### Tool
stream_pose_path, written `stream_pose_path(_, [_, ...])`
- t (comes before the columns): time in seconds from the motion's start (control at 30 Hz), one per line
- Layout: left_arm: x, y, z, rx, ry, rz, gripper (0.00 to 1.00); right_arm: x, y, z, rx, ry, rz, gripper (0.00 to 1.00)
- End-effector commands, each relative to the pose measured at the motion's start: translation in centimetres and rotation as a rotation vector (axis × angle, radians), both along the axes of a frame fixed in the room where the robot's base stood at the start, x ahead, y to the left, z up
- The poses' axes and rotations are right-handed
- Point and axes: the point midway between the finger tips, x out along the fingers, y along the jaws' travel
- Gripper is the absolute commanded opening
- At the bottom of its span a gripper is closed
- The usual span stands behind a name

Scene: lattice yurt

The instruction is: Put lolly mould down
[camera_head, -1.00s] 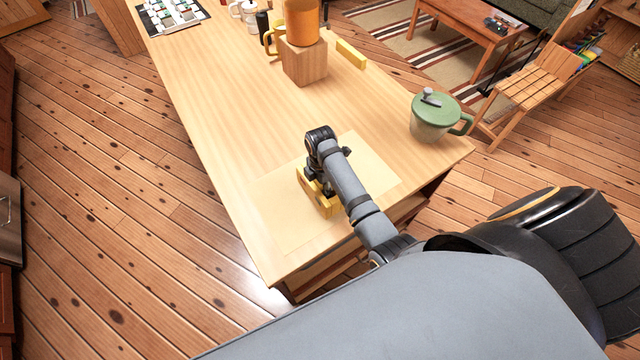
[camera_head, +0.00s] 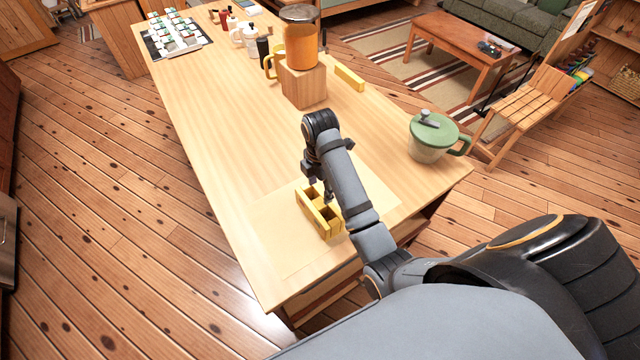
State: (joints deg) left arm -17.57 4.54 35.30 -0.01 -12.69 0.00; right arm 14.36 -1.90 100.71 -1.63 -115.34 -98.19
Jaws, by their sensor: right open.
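The lolly mould (camera_head: 316,216) is a yellow block with square openings on top. It stands on a pale mat (camera_head: 276,236) near the front end of the wooden table. My right gripper (camera_head: 326,197) is above the mould's right part, with its fingers partly hidden by my own arm. The gripper is open, and I cannot tell whether it still touches the mould. My left gripper is not in view.
A green-lidded jug (camera_head: 434,140) stands at the table's right edge. Further back are a wooden block (camera_head: 303,86) with an orange-filled container (camera_head: 300,42), a yellow bar (camera_head: 350,78) and a tray of small items (camera_head: 176,38). The table's left middle (camera_head: 225,130) is clear.

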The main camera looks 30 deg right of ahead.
Motion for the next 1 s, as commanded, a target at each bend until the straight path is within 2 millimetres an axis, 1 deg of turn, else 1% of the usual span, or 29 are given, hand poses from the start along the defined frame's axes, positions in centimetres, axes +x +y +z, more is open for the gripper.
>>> stream_pose_path(0.03, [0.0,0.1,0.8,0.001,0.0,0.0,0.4,0.0,0.0,0.7,0.0,0.001,0.0,0.6])
stream_pose_path(0.13, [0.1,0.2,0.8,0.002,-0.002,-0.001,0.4,0.0,0.0,0.7,0.0,0.0,0.0,0.6])
stream_pose_path(0.17, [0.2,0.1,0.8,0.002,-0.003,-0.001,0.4,0.0,0.0,0.7,0.0,0.0,0.0,0.61])
stream_pose_path(0.2, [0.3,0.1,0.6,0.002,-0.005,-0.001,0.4,0.0,0.0,0.5,0.0,0.0,0.0,0.64])
stream_pose_path(0.27, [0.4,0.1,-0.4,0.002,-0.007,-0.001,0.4,-0.1,-0.1,-0.6,-0.002,0.0,0.0,0.64])
stream_pose_path(0.3, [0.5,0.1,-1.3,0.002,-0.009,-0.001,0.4,-0.3,-0.1,-1.5,-0.004,-0.001,0.0,0.64])
stream_pose_path(0.37, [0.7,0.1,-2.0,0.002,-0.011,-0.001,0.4,-0.4,-0.2,-2.2,-0.007,-0.004,0.0,0.64])
stream_pose_path(0.43, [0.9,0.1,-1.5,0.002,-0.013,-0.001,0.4,-0.4,-0.2,-1.6,-0.006,-0.006,0.0,0.64])
stream_pose_path(0.47, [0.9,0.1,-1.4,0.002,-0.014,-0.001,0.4,-0.4,-0.2,-1.7,-0.006,-0.005,0.0,0.64])
stream_pose_path(0.57, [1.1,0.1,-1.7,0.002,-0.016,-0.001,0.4,-0.4,-0.2,-3.2,-0.007,-0.001,0.0,0.64])
stream_pose_path(0.63, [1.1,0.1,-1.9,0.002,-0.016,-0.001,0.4,-0.5,-0.2,-4.5,-0.007,0.0,0.0,0.64])
stream_pose_path(0.7, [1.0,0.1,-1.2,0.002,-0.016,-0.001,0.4,-0.4,-0.2,-5.3,-0.007,0.0,0.0,0.64])
stream_pose_path(0.8, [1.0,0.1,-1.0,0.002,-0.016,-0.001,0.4,-0.3,-0.1,-6.4,-0.007,-0.003,0.0,0.64])
stream_pose_path(0.93, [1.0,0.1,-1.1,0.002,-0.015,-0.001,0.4,-0.3,-0.1,-6.8,-0.006,-0.005,0.0,0.64])
stream_pose_path(1.0, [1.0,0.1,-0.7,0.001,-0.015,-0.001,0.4,-0.2,-0.1,-7.1,-0.007,-0.003,0.0,0.64])
